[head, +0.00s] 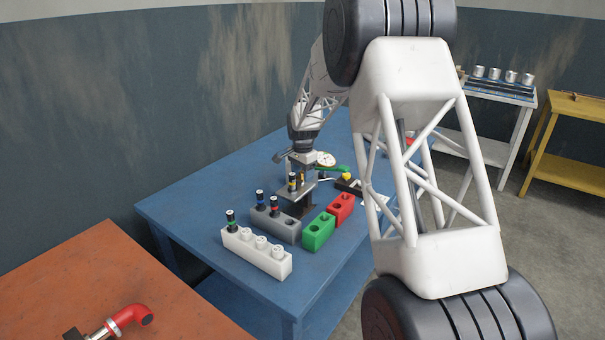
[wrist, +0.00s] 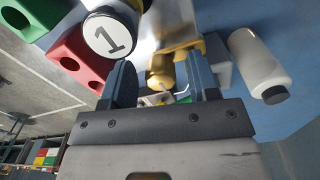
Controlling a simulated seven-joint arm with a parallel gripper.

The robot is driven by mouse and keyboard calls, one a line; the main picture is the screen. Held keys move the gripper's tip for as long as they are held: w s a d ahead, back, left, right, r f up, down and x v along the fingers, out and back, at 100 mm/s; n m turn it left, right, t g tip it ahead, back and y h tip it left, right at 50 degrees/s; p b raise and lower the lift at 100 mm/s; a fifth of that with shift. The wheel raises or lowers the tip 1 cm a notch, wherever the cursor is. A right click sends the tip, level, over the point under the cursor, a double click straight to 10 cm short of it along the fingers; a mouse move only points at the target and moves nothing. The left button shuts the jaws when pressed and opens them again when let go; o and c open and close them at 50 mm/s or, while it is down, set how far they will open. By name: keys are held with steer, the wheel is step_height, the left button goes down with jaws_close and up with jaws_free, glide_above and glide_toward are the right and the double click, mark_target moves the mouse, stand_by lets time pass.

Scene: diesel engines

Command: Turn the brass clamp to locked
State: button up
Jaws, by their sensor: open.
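The brass clamp (wrist: 162,72) shows in the wrist view as a rounded brass-yellow part under a brass plate, between and beyond my fingers. My gripper (wrist: 158,80) is open, with one dark finger on each side of the brass part. I cannot tell whether either finger touches it. In the head view my gripper (head: 301,160) is over a grey metal fixture (head: 297,190) on the blue table. The clamp is too small and covered there to make out its position, locked or not.
The blue table (head: 190,205) holds a white block (head: 256,254), a grey block (head: 275,223), a green block (head: 318,232) and a red block (head: 341,209). A cylinder labelled 1 (wrist: 108,34) and a white bottle-like part (wrist: 258,62) are close to my fingers.

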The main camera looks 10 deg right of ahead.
steer(key=c, duration=0.9)
steer(key=shift+n, duration=0.3)
steer(key=n, duration=0.3)
steer(key=shift+n, duration=0.4)
steer(key=n, duration=0.4)
steer(key=shift+n, duration=0.3)
steer(key=n, duration=0.4)
steer(key=shift+d+n, duration=0.1)
steer(key=shift+n, duration=2.4)
